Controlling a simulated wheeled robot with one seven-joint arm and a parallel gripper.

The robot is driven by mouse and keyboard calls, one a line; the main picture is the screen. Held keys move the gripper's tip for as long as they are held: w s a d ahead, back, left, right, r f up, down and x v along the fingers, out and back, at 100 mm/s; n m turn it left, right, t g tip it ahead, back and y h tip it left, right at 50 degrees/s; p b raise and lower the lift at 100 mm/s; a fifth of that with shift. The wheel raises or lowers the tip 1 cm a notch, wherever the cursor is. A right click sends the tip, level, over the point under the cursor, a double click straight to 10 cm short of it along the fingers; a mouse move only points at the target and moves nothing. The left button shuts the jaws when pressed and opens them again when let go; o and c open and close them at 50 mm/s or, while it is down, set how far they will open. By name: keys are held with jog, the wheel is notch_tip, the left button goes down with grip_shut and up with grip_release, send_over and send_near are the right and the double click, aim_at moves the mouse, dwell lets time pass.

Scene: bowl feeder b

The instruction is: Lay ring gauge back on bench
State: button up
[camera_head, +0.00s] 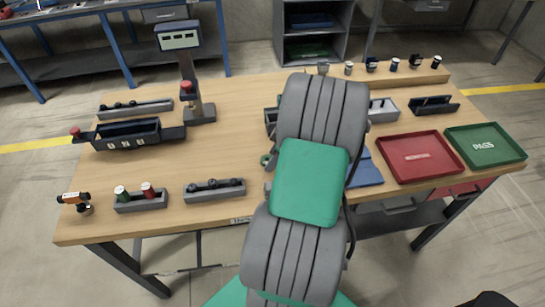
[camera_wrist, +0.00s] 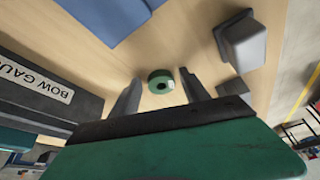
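The ring gauge (camera_wrist: 160,82) is a small green ring with a dark hole and a pale mark on its side. In the wrist view it lies on the wooden bench (camera_wrist: 98,62), between and just beyond my gripper's fingertips (camera_wrist: 160,74). My gripper is open, with a gap on each side of the ring. In the head view the ring (camera_head: 266,160) shows at the left edge of my arm, on the bench (camera_head: 230,140). My arm hides the gripper there. Whether the ring sits fully flat is hard to tell.
A holder labelled "BOW GAU..." (camera_wrist: 45,88) is close on the left in the wrist view, and a grey block-shaped holder (camera_wrist: 243,42) is on the right. A blue mat (camera_head: 367,170), red tray (camera_head: 420,138) and green PASS tray (camera_head: 507,135) lie right of my arm.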

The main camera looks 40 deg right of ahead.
jog(key=shift+o, duration=0.2)
jog(key=shift+r+p, duration=0.3)
jog(key=shift+s+d+r+b, duration=0.15)
jog(key=shift+r+b, duration=0.15)
jog(key=b+v, duration=0.1)
jog(key=v, duration=1)
jog(key=w+a+r+m+h, duration=0.1)
jog(key=w+a+r, duration=0.15)
jog(key=a, duration=0.75)
jog(key=w+a+r+m, duration=0.15)
jog(key=w+a, duration=0.25)
jog(key=a, duration=0.5)
jog(key=s+a+m+h, duration=0.1)
jog(key=s+a+m, duration=0.3)
jog(key=a, duration=0.8)
jog(key=shift+s+a+f+h, duration=0.2)
jog(key=shift+s+a+h, duration=0.1)
jog(key=shift+s, duration=0.7)
jog(key=shift+d, duration=0.2)
